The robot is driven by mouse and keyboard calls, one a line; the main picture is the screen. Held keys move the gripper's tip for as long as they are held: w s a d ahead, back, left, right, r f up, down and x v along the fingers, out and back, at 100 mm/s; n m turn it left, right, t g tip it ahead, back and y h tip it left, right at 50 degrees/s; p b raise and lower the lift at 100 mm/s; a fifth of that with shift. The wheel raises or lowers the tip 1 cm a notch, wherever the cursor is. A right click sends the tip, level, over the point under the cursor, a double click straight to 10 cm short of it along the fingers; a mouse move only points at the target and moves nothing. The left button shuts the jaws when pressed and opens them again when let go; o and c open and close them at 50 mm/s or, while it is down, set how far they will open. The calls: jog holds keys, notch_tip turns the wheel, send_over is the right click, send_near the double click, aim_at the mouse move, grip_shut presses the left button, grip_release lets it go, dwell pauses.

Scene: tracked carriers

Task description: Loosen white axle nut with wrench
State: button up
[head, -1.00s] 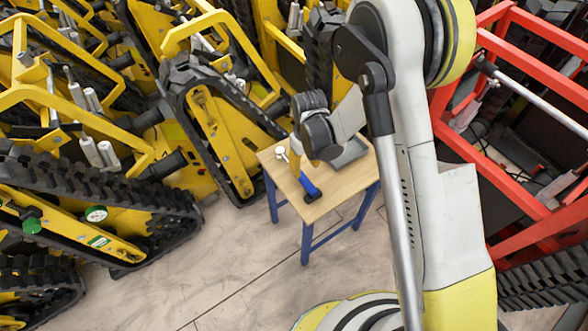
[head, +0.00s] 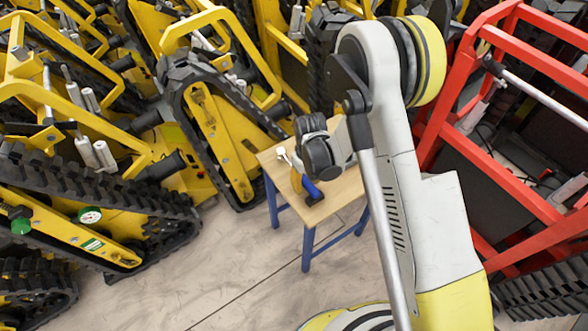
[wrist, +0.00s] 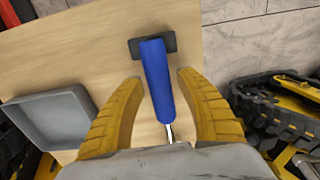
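The wrench lies on a small wooden-topped table. Its blue handle (head: 311,188) and pale head (head: 283,154) show in the head view. In the wrist view, the blue handle (wrist: 158,80) runs between the fingers of my gripper (wrist: 160,78), with a bit of metal shaft nearer the palm. The yellow fingers are open, one on each side, with gaps to the handle. A dark block (wrist: 168,43) is at the handle's far end. A round white part (head: 90,215) with green around it sits on the left tracked carrier; I cannot tell if it is the axle nut.
The table (head: 345,187) has blue legs. A grey tray (wrist: 50,118) sits on it, left of the fingers in the wrist view. Yellow tracked carriers (head: 215,135) crowd the left and back. A red frame (head: 455,90) stands at right. Floor in front is clear.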

grip_shut()
jog(key=shift+r+p, duration=1.8)
jog(key=shift+r, duration=1.8)
notch_tip(320, 180, up, 8)
jog(key=p, duration=0.5)
jog(key=s+b, duration=0.5)
jog(key=s, duration=1.5)
